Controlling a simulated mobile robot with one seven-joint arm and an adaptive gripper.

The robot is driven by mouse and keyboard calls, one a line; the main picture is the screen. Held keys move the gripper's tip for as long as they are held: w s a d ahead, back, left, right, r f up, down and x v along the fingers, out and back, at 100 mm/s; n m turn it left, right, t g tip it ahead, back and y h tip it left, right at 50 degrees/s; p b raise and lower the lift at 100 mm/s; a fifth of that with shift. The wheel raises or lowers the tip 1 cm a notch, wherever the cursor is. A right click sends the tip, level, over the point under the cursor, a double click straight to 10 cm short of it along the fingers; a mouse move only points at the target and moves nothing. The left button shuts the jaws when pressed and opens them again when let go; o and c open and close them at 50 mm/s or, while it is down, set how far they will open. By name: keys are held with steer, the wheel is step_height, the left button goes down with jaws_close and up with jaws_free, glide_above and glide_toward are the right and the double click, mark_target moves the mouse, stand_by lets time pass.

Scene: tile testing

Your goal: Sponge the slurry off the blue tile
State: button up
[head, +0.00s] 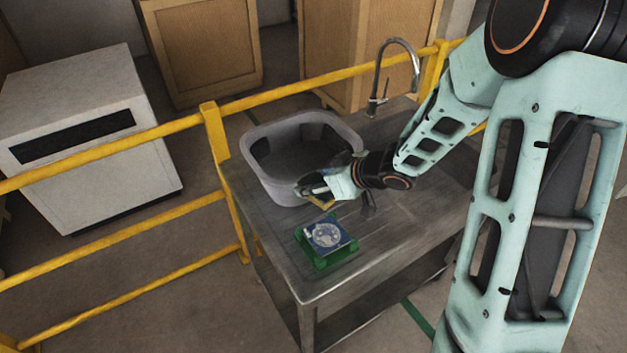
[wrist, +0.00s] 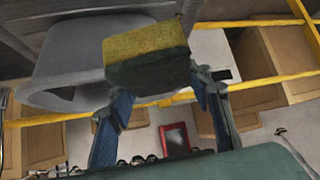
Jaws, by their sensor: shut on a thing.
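The blue tile (head: 337,243) lies in a green holder (head: 320,263) on the front part of the grey bench. A pale grey patch of slurry (head: 326,235) covers much of its face. My gripper (head: 318,190) is beside the front right of the grey basin, above and behind the tile. It is shut on a yellow sponge (head: 322,202). In the wrist view the sponge (wrist: 147,57) sits between the fingertips of my gripper (wrist: 160,85), clear of the tile. The tile is not visible in the wrist view.
The grey basin (head: 268,184) stands on the bench (head: 268,240) with a tap (head: 393,45) behind it. A yellow rail (head: 210,150) runs along the bench's left and back. A white cabinet (head: 110,160) stands beyond it. The bench top around the tile is clear.

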steer(key=shift+s+f, duration=0.2)
steer(key=shift+f, duration=0.15)
step_height(320, 180, down, 5)
steer(key=b, duration=0.5)
steer(key=shift+r, duration=0.1)
steer(key=shift+r, duration=0.1)
